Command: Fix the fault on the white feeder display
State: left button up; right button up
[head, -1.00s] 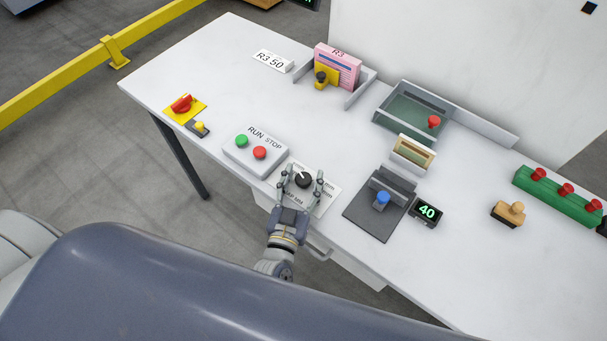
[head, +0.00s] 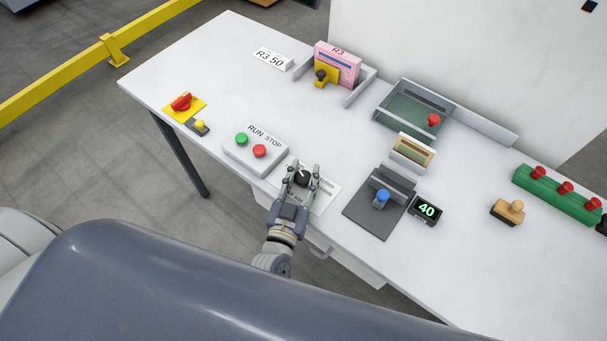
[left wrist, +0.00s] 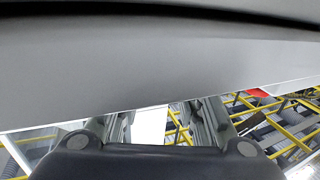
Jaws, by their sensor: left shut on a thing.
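My left gripper (head: 303,174) has its fingers on either side of a black dial knob (head: 303,180). It is shut on this knob. The knob sits on a white dial plate (head: 326,200) with printed marks, partly hidden by the fingers. A small black display (head: 426,210) shows 40 in green digits beside a dark grey fixture with a blue knob (head: 381,197). The left wrist view shows my fingers (left wrist: 165,125) below a large grey surface; the knob cannot be made out there. My right gripper is not in view.
A white box (head: 252,153) marked RUN STOP has a green and a red button, left of the dial. A white sign (head: 269,60) reads R3 50. A pink packet (head: 337,63) stands in a grey holder. A green block (head: 557,195) with red knobs lies right.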

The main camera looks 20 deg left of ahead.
pick_arm(q)
jog(key=shift+m+h, duration=0.5)
jog(key=shift+h, duration=0.2)
jog(key=shift+m+h, duration=0.5)
jog(key=shift+h, duration=0.3)
jog(key=m+g+h+b, duration=0.1)
jog(key=m+h, duration=0.1)
jog(key=h, duration=0.1)
jog(key=shift+f+h, duration=0.15)
jog(key=shift+h, duration=0.15)
jog(key=m+g+h+b, duration=0.2)
jog(key=h, duration=0.1)
jog(key=shift+f+m+h+b, duration=0.1)
jog(key=shift+m+h+b, duration=0.2)
jog(key=shift+m+b, duration=0.1)
jog(key=shift+m+g+h+b, duration=0.8)
jog(key=shift+m+h+b, duration=0.15)
jog(key=shift+h, duration=0.15)
jog(key=shift+r, duration=0.2)
jog(key=o, duration=1)
